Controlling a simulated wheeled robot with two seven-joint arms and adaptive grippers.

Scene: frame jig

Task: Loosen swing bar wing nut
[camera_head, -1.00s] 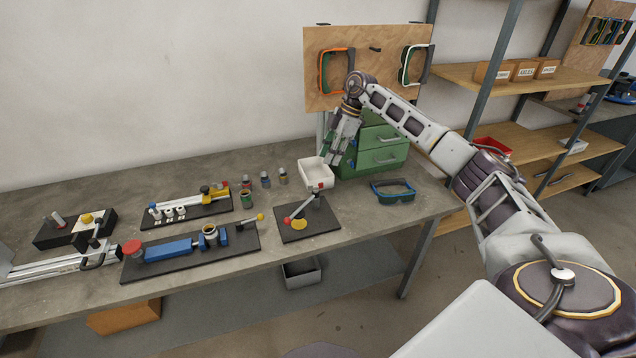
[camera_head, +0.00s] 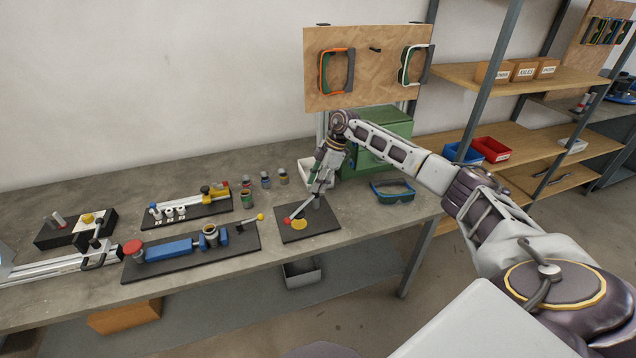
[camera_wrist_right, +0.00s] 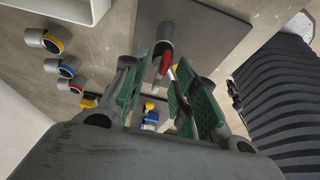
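The swing-bar fixture is a dark square plate (camera_head: 322,228) at the front right of the bench. It carries a grey post, a yellow disc (camera_head: 299,224) and a bar with a red knob (camera_head: 288,221). My right gripper (camera_head: 318,188) points down over the post and hides its top in the head view. In the right wrist view, my right gripper's green-padded fingers (camera_wrist_right: 163,84) are apart. The grey post (camera_wrist_right: 164,38) and a red part show in line with the gap; I cannot tell whether the fingers touch them. I cannot make out the wing nut. My left gripper is out of view.
A white bin (camera_head: 307,172) and green drawers (camera_head: 362,158) stand behind the fixture. Blue goggles (camera_head: 393,191) lie to its right. Small jars (camera_head: 265,181) and another jig plate (camera_head: 165,267) are to its left. The bench's front edge is close.

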